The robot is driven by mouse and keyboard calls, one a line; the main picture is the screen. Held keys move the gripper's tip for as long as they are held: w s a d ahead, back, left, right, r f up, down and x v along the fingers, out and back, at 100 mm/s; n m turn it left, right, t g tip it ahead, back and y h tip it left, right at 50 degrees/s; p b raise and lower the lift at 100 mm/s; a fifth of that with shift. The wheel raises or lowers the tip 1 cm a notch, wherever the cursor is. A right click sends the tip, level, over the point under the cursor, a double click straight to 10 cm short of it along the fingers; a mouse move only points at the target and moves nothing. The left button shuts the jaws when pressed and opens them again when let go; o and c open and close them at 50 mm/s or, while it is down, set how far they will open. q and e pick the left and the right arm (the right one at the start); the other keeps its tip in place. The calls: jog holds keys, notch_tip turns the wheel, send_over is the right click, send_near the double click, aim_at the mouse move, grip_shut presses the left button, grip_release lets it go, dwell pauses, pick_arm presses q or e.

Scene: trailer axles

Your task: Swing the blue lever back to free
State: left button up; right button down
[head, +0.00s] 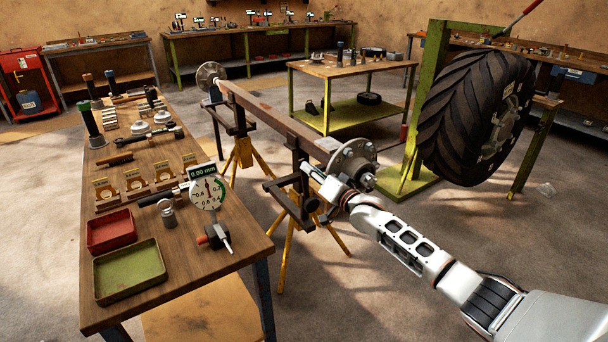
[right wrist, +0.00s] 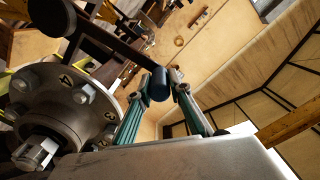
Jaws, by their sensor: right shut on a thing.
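The blue lever (right wrist: 160,84) shows in the right wrist view as a blue cylindrical grip at the end of a dark bar. My right gripper (right wrist: 163,82) has its two green-sided fingers on either side of this grip, shut on it. In the head view my right gripper (head: 310,174) is at the near end of the axle beam (head: 262,110), just left of the hub (head: 353,158); the lever cannot be made out there behind the fingers. The bolted hub also fills the left of the right wrist view (right wrist: 62,105). My left gripper is not in view.
Yellow-legged stands (head: 286,240) hold the axle. A wooden bench (head: 180,255) with a dial gauge (head: 208,193), a red tray (head: 111,231) and a green tray (head: 130,271) is at the left. A large tyre (head: 470,118) hangs on a green frame at the right. Floor is clear between.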

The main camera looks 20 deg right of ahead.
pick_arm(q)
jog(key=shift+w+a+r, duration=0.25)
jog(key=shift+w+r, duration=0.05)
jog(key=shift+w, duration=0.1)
pick_arm(e)
jog(key=shift+w+d+r+m, duration=0.1)
jog(key=shift+w+d+m, duration=0.1)
jog(key=shift+d+m, duration=0.35)
jog(key=shift+w+d+r+m, duration=0.15)
jog(key=shift+d+m, duration=0.2)
jog(key=shift+d, duration=0.3)
jog(key=c, duration=1.8)
grip_release()
jog(key=shift+d+f, duration=0.1)
jog(key=shift+c, duration=0.2)
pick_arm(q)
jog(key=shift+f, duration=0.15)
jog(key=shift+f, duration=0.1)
pick_arm(e)
jog(key=shift+s+f, duration=0.1)
jog(key=shift+s, duration=0.05)
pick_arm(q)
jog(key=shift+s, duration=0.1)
pick_arm(e)
jog(key=v, duration=1.1)
jog(key=shift+s, duration=0.35)
